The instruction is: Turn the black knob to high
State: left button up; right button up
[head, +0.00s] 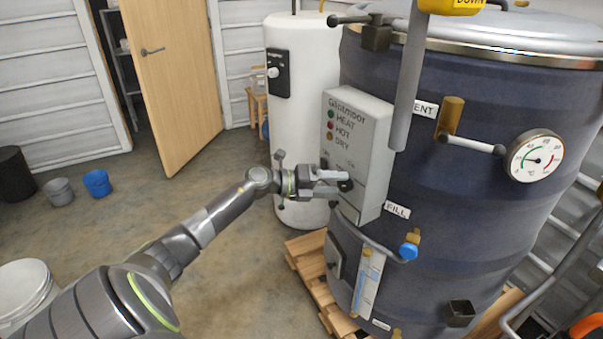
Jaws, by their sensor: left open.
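A grey control box (357,140) with HEAT, HOT and DRY lamps is fixed to the dark blue tank. A small black knob (346,185) shows low on its front, partly hidden by my left gripper (338,182). The gripper is open, with its fingertips at the knob. I cannot tell whether the fingers touch it. The knob's pointer and most of its scale marks are hidden or too small to read. My right gripper is not in view.
The dark blue tank (460,180) stands on a wooden pallet (308,258), with a dial gauge (536,156) and a blue-handled valve (409,250). A white cylinder (309,110) stands behind the box. Buckets (97,183) sit at far left. The floor between is clear.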

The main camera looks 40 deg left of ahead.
pick_arm(q)
jog(key=v, duration=1.6)
jog(key=shift+s, duration=0.2)
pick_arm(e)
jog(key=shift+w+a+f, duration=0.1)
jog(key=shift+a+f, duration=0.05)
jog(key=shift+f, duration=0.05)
pick_arm(q)
jog(key=shift+a, duration=0.1)
